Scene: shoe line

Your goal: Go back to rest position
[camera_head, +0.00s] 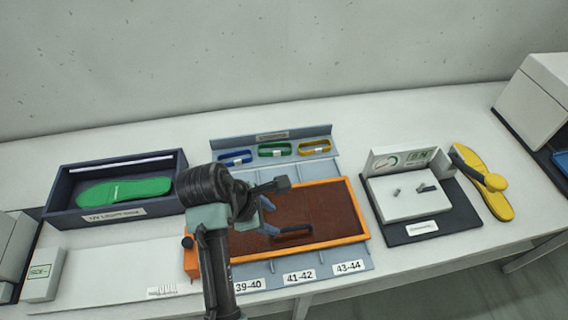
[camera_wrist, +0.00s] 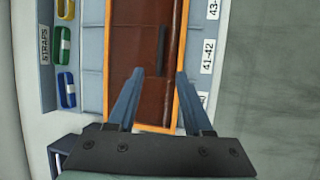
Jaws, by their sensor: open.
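My gripper (camera_head: 272,218) hangs over the left part of an orange-framed brown panel (camera_head: 335,215) in the middle of the table. In the wrist view my gripper (camera_wrist: 160,74) has its two blue fingers spread wide apart with nothing between them. A dark bar (camera_wrist: 162,50) lies on the brown panel beyond the fingertips, and it also shows in the head view (camera_head: 292,236). My arm and wrist hide the panel's left side in the head view.
Blue (camera_head: 236,158), green (camera_head: 276,149) and yellow (camera_head: 314,147) straps sit on a rack behind the panel. A dark box (camera_head: 60,219) with a green sole (camera_head: 124,191) stands left. A scale (camera_head: 411,198) and a yellow sole (camera_head: 488,184) are right. Size labels (camera_head: 300,276) line the front.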

